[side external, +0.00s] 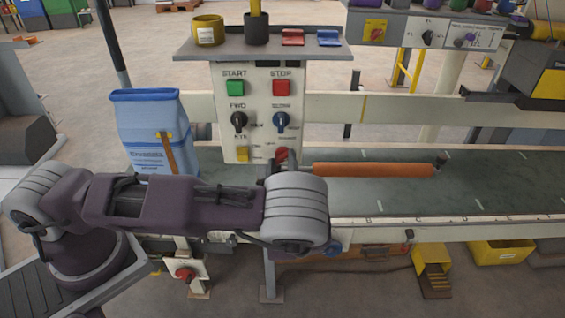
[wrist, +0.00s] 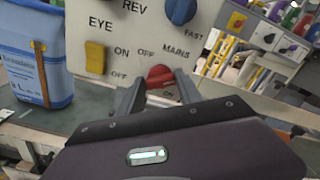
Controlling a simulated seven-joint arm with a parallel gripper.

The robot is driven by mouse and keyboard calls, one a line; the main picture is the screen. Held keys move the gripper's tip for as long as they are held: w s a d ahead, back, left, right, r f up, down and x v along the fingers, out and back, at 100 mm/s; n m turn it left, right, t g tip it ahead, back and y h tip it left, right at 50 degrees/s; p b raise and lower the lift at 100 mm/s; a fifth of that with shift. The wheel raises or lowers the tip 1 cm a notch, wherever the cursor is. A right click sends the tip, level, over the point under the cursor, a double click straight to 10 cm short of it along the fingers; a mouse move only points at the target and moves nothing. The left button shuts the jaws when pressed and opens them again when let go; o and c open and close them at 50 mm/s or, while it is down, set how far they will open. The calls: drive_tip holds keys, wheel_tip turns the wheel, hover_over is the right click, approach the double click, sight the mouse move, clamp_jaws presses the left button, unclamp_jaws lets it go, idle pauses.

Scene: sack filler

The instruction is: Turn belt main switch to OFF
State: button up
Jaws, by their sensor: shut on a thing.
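The control panel (side external: 262,100) stands upright behind the belt. Its red knob (side external: 281,153), beside the word MAINS, sits at the lower right of the panel, partly hidden by my arm. The wrist view shows this red knob (wrist: 160,75) between the two fingers of my gripper (wrist: 161,80), which is shut on it. OFF is printed at the knob's upper left and ON just below it. I cannot tell clearly which way the knob points. In the side view the fingers are mostly hidden behind my wrist.
A yellow EYE switch (wrist: 95,57) and a blue speed knob (wrist: 180,10) are close by on the panel. A blue sack (side external: 145,125) stands left on the belt (side external: 400,190). An orange roller (side external: 372,170) lies to the right. Another red knob (side external: 184,273) is on a low box.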

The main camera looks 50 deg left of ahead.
drive_tip(key=n, duration=0.5)
drive_tip(key=shift+s+n, duration=0.1)
drive_tip(key=shift+n, duration=0.2)
drive_tip(key=n, duration=0.5)
drive_tip(key=shift+f+n, duration=0.15)
drive_tip(key=shift+n, duration=0.55)
drive_tip(key=o, duration=1.4)
